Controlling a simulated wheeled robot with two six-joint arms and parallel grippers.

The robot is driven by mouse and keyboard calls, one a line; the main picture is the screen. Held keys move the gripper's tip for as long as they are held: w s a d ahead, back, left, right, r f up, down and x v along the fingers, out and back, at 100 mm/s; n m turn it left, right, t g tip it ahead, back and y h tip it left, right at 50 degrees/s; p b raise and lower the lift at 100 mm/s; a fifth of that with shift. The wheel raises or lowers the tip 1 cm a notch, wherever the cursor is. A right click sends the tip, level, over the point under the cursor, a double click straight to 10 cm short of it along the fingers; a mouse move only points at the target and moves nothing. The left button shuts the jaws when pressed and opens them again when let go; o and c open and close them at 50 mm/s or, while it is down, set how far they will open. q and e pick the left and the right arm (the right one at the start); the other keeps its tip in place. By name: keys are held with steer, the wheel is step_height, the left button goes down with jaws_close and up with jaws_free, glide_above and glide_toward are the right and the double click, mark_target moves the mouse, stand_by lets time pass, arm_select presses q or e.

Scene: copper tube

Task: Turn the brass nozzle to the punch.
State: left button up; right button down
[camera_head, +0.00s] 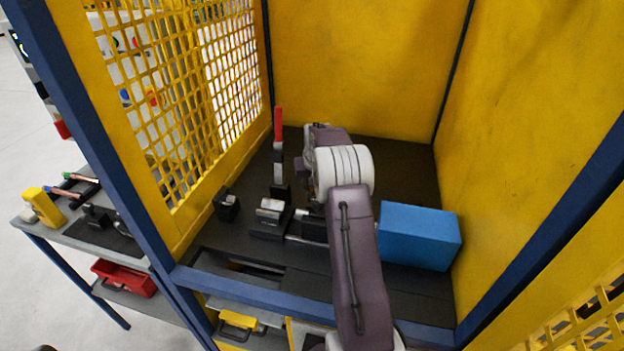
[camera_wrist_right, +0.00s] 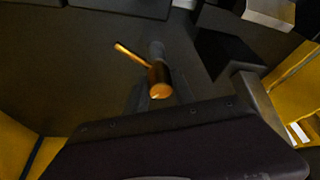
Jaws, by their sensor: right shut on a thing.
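The brass nozzle (camera_wrist_right: 158,80) shows in the right wrist view, with a round end toward the camera and a thin brass arm pointing up and left. My right gripper (camera_wrist_right: 160,95) is shut on the nozzle, its dark fingers at the nozzle's sides. In the head view my right arm reaches into the yellow cage and hides the nozzle and the fingertips. A tool with an upright red handle (camera_head: 278,125) stands left of my right wrist; I cannot tell whether it is the punch. My left gripper is not in view.
A blue box (camera_head: 418,236) stands right of my forearm. Dark fixtures, one a block with a metal top (camera_head: 270,211), stand left of it. Yellow walls and mesh enclose the dark bench. A side table (camera_head: 75,232) outside the cage holds a yellow device (camera_head: 43,205).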

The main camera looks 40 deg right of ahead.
steer(key=m+h+p, duration=0.1)
steer(key=m, duration=0.1)
steer(key=shift+r+m, duration=0.15)
steer(key=shift+m, duration=0.15)
steer(key=shift+m+g+h+p, duration=0.45)
steer(key=shift+m+g, duration=0.35)
steer(key=shift+m, duration=1.2)
steer(key=c, duration=1.1)
jaws_free()
steer(key=shift+o, duration=0.2)
